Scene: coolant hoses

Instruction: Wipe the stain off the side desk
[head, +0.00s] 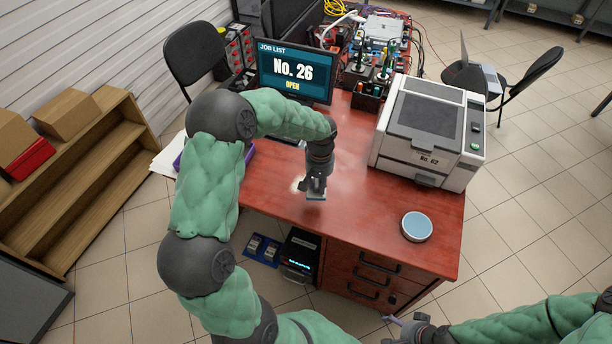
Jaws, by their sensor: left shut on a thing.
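The side desk (270,188) is a reddish-brown wooden desk with drawers on its right. My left gripper (314,190) is low over the middle of its top, near the front edge. It is shut on a small grey pad (316,196), mostly covered by the fingers; whether it touches the desk is hard to tell. A pale, whitish smudge (296,185) shows just left of the gripper and is partly hidden by it. My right gripper (405,325) is at the bottom edge, in front of the desk and off it; its fingers are too unclear to read.
A monitor (295,72) reading "No. 26 OPEN" stands at the back. A grey-white machine (430,130) stands on the right of the desk. The desktop between gripper and tin is clear.

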